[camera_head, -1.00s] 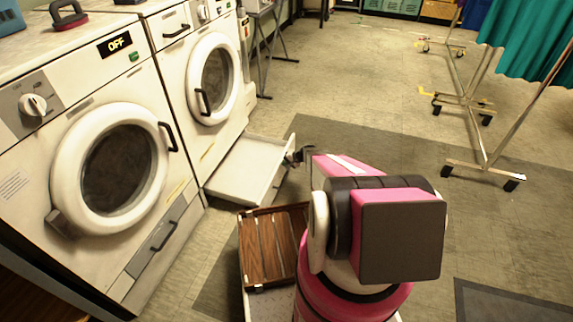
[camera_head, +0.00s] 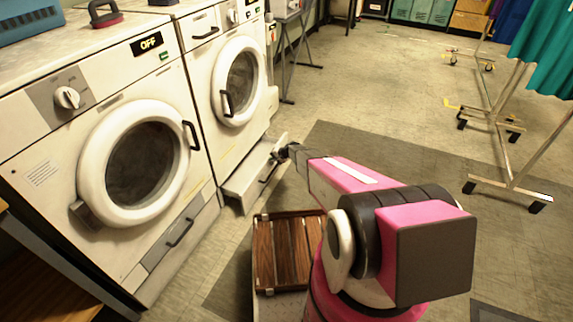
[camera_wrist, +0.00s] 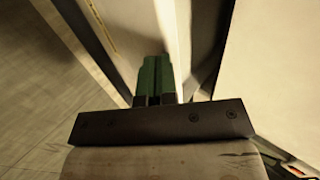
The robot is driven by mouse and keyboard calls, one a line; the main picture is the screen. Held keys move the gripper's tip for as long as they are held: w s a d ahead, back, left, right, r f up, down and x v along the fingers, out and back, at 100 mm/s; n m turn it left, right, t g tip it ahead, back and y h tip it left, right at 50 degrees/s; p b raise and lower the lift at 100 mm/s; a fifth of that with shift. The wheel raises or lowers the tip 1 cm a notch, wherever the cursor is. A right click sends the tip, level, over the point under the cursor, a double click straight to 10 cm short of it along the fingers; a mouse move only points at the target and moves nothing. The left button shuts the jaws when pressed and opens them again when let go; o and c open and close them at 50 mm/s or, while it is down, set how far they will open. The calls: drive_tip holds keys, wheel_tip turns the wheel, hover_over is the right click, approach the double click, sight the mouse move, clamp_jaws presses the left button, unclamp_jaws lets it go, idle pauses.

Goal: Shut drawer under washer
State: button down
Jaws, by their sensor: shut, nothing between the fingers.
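The white drawer (camera_head: 254,178) under the far washer (camera_head: 229,85) stands partly out, with a dark handle on its front. My gripper (camera_head: 281,154) is at the drawer's front, near its upper far corner. In the wrist view my shut, empty gripper (camera_wrist: 155,78) shows its green fingers together, against or just over a pale panel edge. I cannot tell exactly where they touch. The near washer (camera_head: 130,160) has a closed round door, an OFF display and a shut drawer (camera_head: 172,243) below it.
A wooden slatted crate (camera_head: 285,250) is in front of my arm, near the drawer. Wheeled frames with a green curtain (camera_head: 550,60) stand at the right. A folding metal stand (camera_head: 296,45) is beyond the far washer. The floor (camera_head: 400,125) between is clear.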

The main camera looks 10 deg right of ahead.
drive_tip(key=w+a, duration=0.4)
drive_tip(key=a, duration=0.4)
drive_tip(key=shift+w, duration=0.35)
